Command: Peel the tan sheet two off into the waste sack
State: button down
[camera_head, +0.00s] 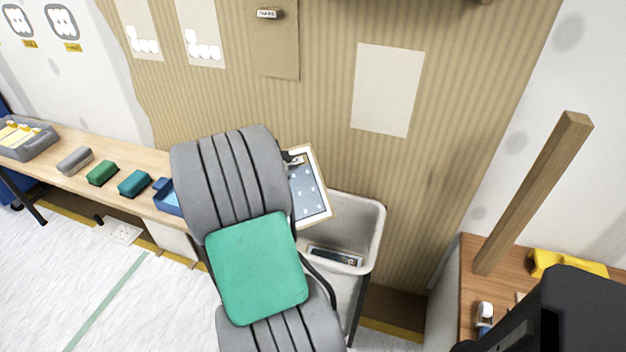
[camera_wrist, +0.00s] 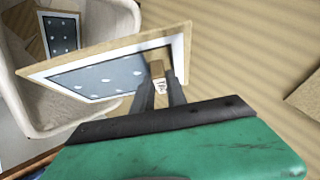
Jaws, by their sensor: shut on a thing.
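My gripper (camera_wrist: 162,88) is shut on a small labelled tab at the edge of a sheet (camera_wrist: 183,42) with a tan border and a blue-grey dotted face. I take this as tan sheet two; its label is too small to read surely. In the head view the sheet (camera_head: 328,212) hangs tilted beside and partly over the left rim of the pale waste sack (camera_head: 372,235). My gripper (camera_head: 293,160) is partly hidden there by my arm. Another dark dotted piece (camera_head: 336,257) lies inside the sack, also seen in the wrist view (camera_wrist: 60,34).
A tan sheet (camera_head: 276,52) with a tag and a pale blank sheet (camera_head: 388,90) are on the striped wall. A bench (camera_head: 142,196) with several coloured blocks stands left. A wooden post (camera_head: 535,190) rises from a right-hand table (camera_head: 462,300).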

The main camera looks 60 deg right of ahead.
aim_at(313, 194)
jog(key=s+d+f+g, duration=0.1)
jog(key=s, duration=0.1)
jog(key=s+d+f+m+g, duration=0.1)
jog(key=s, duration=0.1)
jog(key=s+d+m+y, duration=0.1)
jog(key=s, duration=0.1)
jog(key=shift+s+d+f+g+b, duration=0.15)
jog(key=shift+d+f+g+b, duration=0.1)
jog(key=shift+f+g+b, duration=0.15)
jog(key=shift+a, duration=0.1)
jog(key=shift+f+b, duration=0.3)
jog(key=shift+b, duration=0.35)
notch_tip(313, 194, down, 9)
jog(key=b, duration=0.9)
jog(key=shift+f, duration=0.15)
jog(key=c, duration=1.3)
grip_release()
jog(key=shift+o, duration=0.2)
